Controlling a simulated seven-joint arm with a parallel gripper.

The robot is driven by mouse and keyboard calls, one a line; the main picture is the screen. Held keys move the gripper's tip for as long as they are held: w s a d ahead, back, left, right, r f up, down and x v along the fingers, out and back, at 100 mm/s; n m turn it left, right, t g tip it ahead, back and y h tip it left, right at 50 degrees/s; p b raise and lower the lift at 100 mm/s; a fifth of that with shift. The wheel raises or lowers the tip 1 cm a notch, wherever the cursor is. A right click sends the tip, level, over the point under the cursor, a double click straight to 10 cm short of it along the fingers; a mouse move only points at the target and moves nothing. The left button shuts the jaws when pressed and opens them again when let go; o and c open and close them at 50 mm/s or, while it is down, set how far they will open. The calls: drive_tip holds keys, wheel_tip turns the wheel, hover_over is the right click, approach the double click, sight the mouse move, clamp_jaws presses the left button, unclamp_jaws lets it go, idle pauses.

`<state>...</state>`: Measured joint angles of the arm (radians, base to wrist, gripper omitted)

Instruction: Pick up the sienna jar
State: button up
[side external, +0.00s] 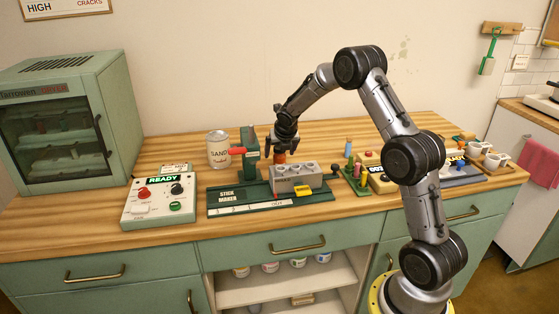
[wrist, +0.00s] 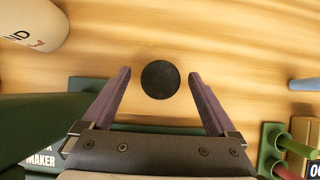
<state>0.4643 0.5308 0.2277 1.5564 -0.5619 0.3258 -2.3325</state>
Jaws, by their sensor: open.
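A small orange-brown jar (side external: 281,158) stands on the table behind the grey block of the stick maker. Its colour fits sienna, but I see no label on it. My gripper (side external: 284,143) is right above it, pointing down, and hides its top in the side view. In the wrist view a round dark lid (wrist: 160,80), seen from above, lies between the two spread fingertips of my gripper (wrist: 160,74), with a gap on each side. The fingers are open and hold nothing.
The green stick maker (side external: 225,196) and its upright press (side external: 249,146) stand close by on the left and front. A sand can (side external: 218,149) is farther left. A green rack with coloured sticks (side external: 356,178) is on the right. Bare wood lies behind the jar.

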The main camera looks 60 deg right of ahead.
sight(278, 156)
drive_tip(key=x, duration=0.4)
drive_tip(key=shift+c, duration=0.3)
clamp_jaws()
